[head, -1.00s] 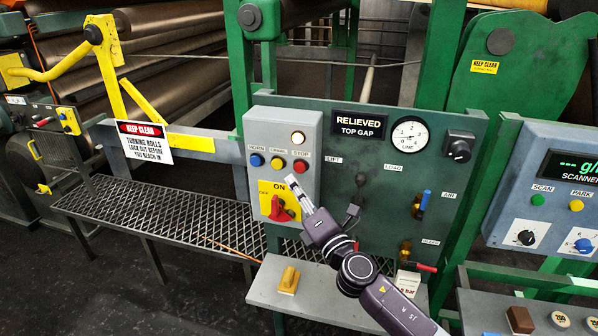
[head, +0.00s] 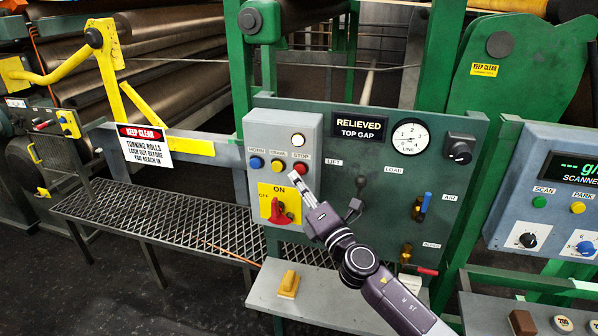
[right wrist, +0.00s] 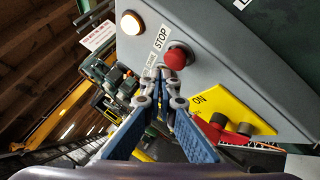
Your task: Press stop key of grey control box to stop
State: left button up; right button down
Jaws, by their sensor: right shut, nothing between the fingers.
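The grey control box (head: 284,150) is fixed on the green panel, with a lit white lamp (head: 298,140) at its top. Below the lamp is a row of blue, yellow and red buttons; the red stop key (head: 301,167) is on the right under a STOP label. My right gripper (head: 294,177) is shut and empty, its tips just below and left of the stop key. In the right wrist view the red stop key (right wrist: 175,58) shows just beyond the shut fingertips (right wrist: 160,74). I cannot tell whether they touch. My left gripper is out of view.
A red rotary switch (head: 281,213) on a yellow plate sits below the buttons, close to my right gripper. A black-knobbed lever (head: 355,206) stands right of my gripper. A grey shelf (head: 330,300) with a yellow block (head: 289,284) lies below the panel.

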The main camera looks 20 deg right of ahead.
jog(key=shift+w, duration=0.1)
dwell(0.7)
jog(key=shift+w+d, duration=0.2)
jog(key=shift+w, duration=0.05)
jog(key=shift+w+d+r+b, duration=0.1)
jog(key=shift+w+d+b, duration=0.25)
jog(key=shift+w+b, duration=0.1)
dwell(0.8)
dwell(0.4)
jog(key=shift+s+a+p, duration=0.4)
jog(key=shift+s+a, duration=0.15)
jog(key=shift+s, duration=0.3)
jog(key=s+a, duration=0.1)
jog(key=s, duration=0.1)
jog(key=s+a+p, duration=0.1)
jog(key=s, duration=0.1)
jog(key=shift+a, duration=0.4)
